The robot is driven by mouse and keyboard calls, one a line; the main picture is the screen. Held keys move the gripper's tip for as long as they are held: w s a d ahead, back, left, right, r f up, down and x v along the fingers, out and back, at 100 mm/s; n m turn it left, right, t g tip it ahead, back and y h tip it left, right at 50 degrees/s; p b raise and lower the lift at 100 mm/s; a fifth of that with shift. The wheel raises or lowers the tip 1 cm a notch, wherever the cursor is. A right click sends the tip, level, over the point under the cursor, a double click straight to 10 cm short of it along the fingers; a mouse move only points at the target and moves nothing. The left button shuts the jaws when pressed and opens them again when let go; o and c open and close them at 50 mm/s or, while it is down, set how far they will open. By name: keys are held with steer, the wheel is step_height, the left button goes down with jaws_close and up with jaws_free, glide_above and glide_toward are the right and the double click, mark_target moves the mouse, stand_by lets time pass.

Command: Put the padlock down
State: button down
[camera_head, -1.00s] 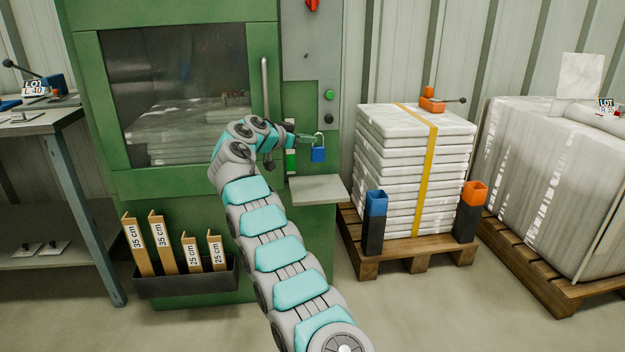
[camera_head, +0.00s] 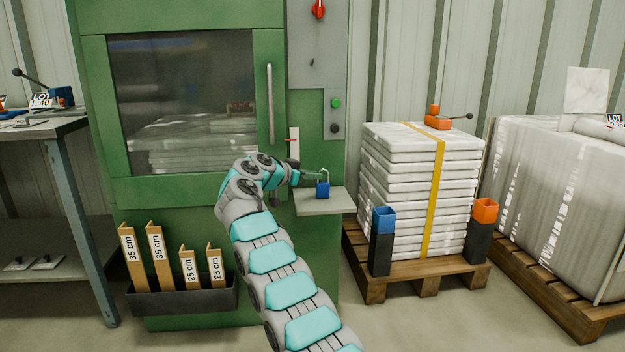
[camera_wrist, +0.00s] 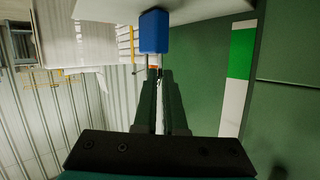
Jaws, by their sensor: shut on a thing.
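The padlock (camera_head: 322,190) has a blue body and a pale metal shackle. In the head view it is upright at the small grey shelf (camera_head: 325,203) on the green machine's front. Whether its base touches the shelf I cannot tell. My gripper (camera_head: 311,176) reaches in from the left and is shut on the padlock's shackle. In the wrist view the blue padlock body (camera_wrist: 154,32) lies just beyond the fingertips (camera_wrist: 154,76), and the shelf's pale surface (camera_wrist: 98,10) is beside it.
The green machine (camera_head: 185,185) has a window, a handle (camera_head: 270,103) and a control panel above the shelf. A strapped pallet stack (camera_head: 400,190) stands right of it. A holder (camera_head: 185,298) with labelled bars hangs below. The shelf is otherwise bare.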

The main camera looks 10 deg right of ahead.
steer(key=shift+f, duration=0.2)
steer(key=c, duration=1)
jaws_free()
steer(key=shift+r, duration=0.25)
steer(key=b+v, duration=0.2)
steer(key=v, duration=1)
